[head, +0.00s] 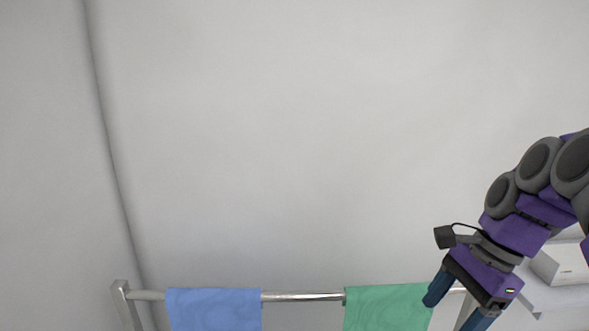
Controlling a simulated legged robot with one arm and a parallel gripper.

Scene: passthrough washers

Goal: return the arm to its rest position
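My gripper (452,312) hangs at the lower right of the head view, pointing down and to the left. Its two dark blue fingers are spread apart, with no object seen between them. The right finger runs out of the bottom of the picture. My purple and grey arm reaches in from the right edge. The left finger overlaps the right edge of a green cloth (385,308) in the picture; I cannot tell whether they touch.
A metal rack (305,296) crosses the bottom, holding the green cloth and a blue cloth (213,308). A white box (562,262) sits on a pale surface (560,297) at the right, behind my arm. A plain wall (270,130) fills the background.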

